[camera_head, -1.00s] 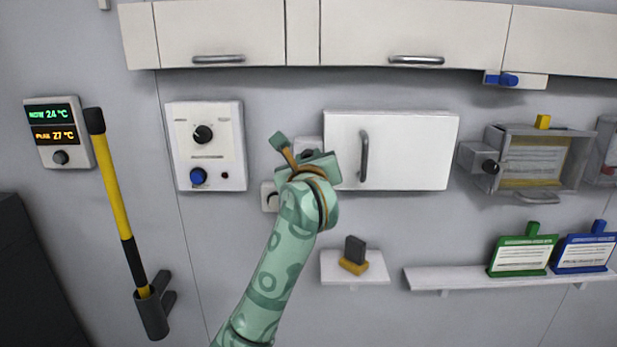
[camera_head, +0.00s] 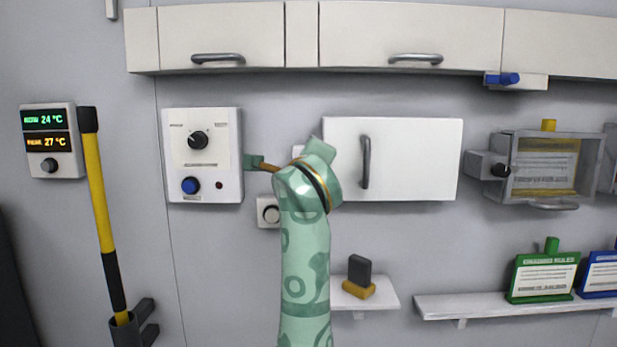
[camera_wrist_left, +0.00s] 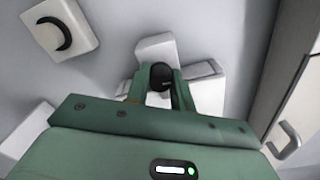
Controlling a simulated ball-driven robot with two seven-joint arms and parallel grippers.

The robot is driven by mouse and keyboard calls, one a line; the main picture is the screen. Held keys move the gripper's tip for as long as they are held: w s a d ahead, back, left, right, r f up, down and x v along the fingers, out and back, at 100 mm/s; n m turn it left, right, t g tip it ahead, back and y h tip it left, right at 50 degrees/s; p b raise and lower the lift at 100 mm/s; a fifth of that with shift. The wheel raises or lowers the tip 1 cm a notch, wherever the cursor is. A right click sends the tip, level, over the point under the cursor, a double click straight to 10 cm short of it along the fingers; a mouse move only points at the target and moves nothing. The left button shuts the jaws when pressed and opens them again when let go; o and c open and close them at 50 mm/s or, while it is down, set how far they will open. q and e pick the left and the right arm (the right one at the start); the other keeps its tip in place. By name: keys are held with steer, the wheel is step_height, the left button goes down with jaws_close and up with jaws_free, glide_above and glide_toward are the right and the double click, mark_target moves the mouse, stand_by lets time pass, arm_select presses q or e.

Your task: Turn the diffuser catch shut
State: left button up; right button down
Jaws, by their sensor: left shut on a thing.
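My left gripper (camera_wrist_left: 161,84) is shut on a black knob (camera_wrist_left: 162,74) in the left wrist view, one finger on each side. The knob stands in front of white blocks (camera_wrist_left: 207,92) on the wall; it appears to be the catch, but no label shows. In the head view my green left wrist covers the knob and fingertips, just left of a white cabinet door (camera_head: 412,160). Whether the catch is shut cannot be seen. My right gripper is in neither current view.
A control panel (camera_head: 225,130) with knobs is left of my wrist. A small square box with a round dial (camera_head: 268,211) is close below. The door handle (camera_head: 365,161) is close right. A small shelf (camera_head: 385,293) lies below.

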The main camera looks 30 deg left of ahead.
arm_select(q)
steer(key=shift+f, duration=0.1)
stand_by(0.5)
steer(key=o, duration=0.7)
steer(key=b+v, duration=0.1)
steer(key=v, duration=1.5)
steer(key=shift+d+b, duration=0.15)
steer(key=shift+b, duration=0.25)
